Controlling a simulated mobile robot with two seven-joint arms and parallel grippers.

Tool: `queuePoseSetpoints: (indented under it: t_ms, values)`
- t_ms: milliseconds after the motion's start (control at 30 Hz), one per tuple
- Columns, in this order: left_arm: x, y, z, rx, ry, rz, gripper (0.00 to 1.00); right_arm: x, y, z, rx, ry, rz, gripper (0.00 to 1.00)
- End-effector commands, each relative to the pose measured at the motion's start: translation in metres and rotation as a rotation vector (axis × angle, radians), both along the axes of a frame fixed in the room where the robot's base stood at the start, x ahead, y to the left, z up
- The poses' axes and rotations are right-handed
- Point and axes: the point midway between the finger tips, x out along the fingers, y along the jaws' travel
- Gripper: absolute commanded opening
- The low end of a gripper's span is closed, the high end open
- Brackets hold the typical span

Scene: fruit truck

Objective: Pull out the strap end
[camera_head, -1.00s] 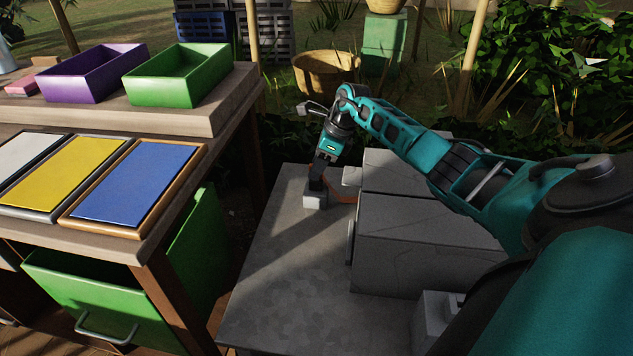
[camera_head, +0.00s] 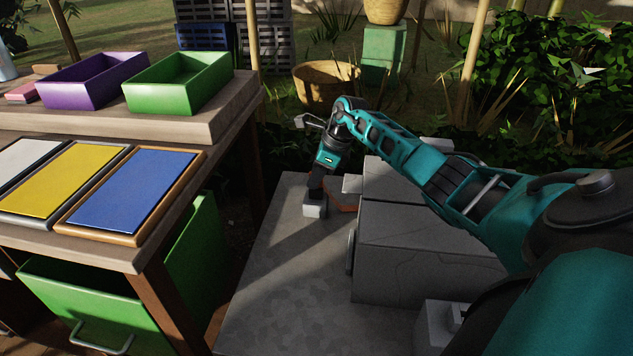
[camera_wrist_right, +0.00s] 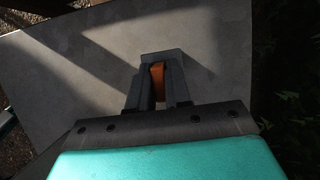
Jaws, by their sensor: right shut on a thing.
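In the head view a reddish-orange piece of strap (camera_head: 345,201) shows just right of the fingertips, beside the grey boxes. A light grey block shape shows at the fingertips; I cannot tell if it is part of the gripper. My left gripper is not in view.
Large grey boxes (camera_head: 430,255) stand right of the gripper, under my arm. To the left is a wooden table with a blue panel (camera_head: 130,190), a yellow panel (camera_head: 65,183), a green crate (camera_head: 180,95) and a purple crate (camera_head: 85,92). The grey surface's front is clear.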

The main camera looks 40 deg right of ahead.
Motion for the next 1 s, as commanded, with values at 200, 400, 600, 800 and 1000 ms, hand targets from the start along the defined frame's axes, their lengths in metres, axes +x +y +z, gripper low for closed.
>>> queuePoseSetpoints:
  t_ms: [200,400,600,800,1000]
  values:
    - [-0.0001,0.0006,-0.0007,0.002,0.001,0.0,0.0,-0.0002,-0.0003,-0.0001,-0.001,0.001,0.0,0.0]
    - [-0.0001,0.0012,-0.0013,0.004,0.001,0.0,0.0,-0.0002,-0.0003,0.0,-0.001,0.001,0.0,0.0]
    - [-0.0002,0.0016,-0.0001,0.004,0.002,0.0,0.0,-0.0002,-0.0004,0.0019,-0.001,-0.001,0.0,0.0]
    - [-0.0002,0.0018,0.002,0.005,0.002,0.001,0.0,0.0,-0.0004,0.0052,-0.001,-0.001,0.0,0.0]
    - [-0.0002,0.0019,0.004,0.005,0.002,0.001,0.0,-0.0001,-0.0003,0.0081,-0.001,-0.001,0.001,0.0]
